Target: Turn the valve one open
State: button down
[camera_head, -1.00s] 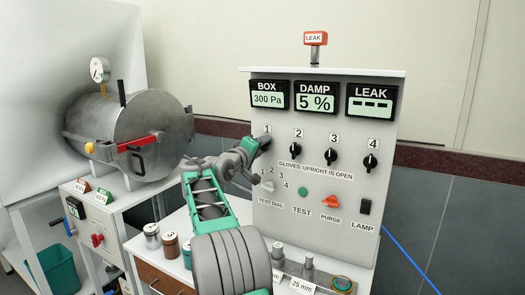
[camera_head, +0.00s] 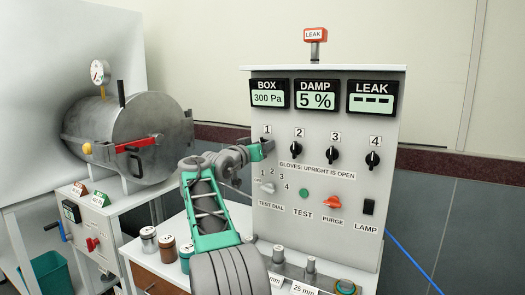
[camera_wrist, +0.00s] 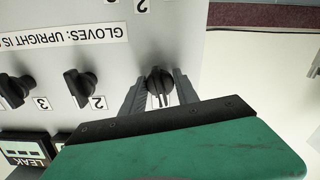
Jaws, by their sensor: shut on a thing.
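The valve one knob (camera_wrist: 158,80) is black and sits between my gripper's two grey fingers in the wrist view, where the picture is upside down. My gripper (camera_wrist: 157,88) is shut on it. In the head view my gripper (camera_head: 268,147) is at the panel just under the label 1 (camera_head: 267,129) and hides most of the knob. The knob's exact angle is hard to read.
Black knobs 2 (camera_head: 296,149), 3 (camera_head: 333,154) and 4 (camera_head: 373,160) stand in a row to the right. Below are the test dial (camera_head: 267,187), green test button (camera_head: 304,194) and red purge knob (camera_head: 333,202). The box display (camera_head: 268,98) reads 300 Pa.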

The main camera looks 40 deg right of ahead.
jog(key=shift+m+b, duration=0.4)
jog(key=shift+m, duration=0.8)
jog(key=c, duration=0.9)
grip_release()
jog(key=b+v, duration=0.1)
jog(key=v, duration=0.6)
jog(key=shift+a+b, duration=0.35)
jog(key=shift+a, duration=0.05)
jog(key=shift+s, duration=0.15)
